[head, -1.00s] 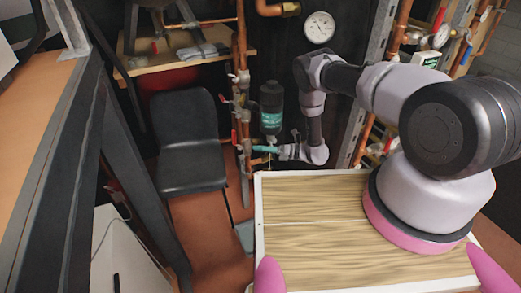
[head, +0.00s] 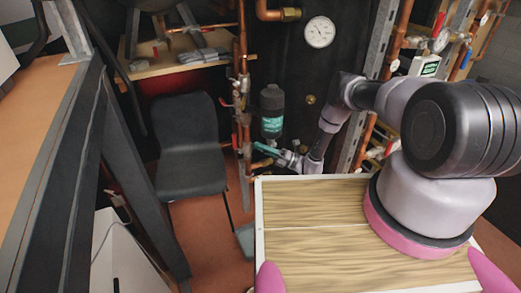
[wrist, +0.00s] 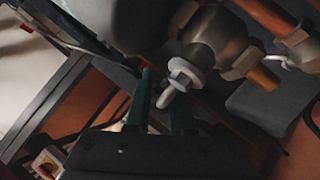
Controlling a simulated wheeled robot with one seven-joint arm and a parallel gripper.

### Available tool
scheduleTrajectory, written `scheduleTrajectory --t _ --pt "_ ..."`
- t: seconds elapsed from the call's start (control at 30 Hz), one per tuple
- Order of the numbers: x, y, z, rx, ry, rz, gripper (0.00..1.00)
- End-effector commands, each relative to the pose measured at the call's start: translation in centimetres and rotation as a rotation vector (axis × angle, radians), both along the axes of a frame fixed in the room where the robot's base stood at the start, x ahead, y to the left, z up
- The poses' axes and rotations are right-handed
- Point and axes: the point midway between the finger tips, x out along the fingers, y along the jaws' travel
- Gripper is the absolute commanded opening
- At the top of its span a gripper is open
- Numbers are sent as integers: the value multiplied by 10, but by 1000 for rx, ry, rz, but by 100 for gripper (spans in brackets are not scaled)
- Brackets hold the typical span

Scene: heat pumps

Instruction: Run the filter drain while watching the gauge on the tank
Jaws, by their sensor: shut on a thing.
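The filter (head: 272,112) is a dark canister with a teal label, upright on the pipework in front of the black tank (head: 345,35). Its drain shows in the wrist view as a white fitting with a narrow white spout (wrist: 176,80), under a grey metal body. My gripper (head: 265,149) is just below the filter. In the wrist view its teal fingers (wrist: 162,100) are on either side of the white fitting, shut on it; the exact contact is partly hidden. The round white gauge (head: 319,32) is on the tank, above right of the filter; its reading is too small to tell.
Copper pipes with red-handled valves (head: 237,95) run close to the left of the filter. A steel strut and more pipes (head: 395,40) stand on the right. A dark chair (head: 190,150) is at left, with open floor (head: 215,225) in front.

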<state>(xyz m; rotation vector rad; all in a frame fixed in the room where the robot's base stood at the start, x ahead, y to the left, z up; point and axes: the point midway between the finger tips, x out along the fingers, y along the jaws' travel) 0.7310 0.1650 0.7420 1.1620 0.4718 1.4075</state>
Motion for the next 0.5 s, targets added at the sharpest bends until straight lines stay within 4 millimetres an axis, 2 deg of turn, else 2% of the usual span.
scheduleTrajectory --t 0.17,0.2,0.27,0.5 --pt "-1 0 -1 -1 3 2 0" --pt "-1 0 -1 -1 3 2 29" --pt "-1 0 -1 -1 3 2 51" --pt "-1 0 0 -2 1 0 51"
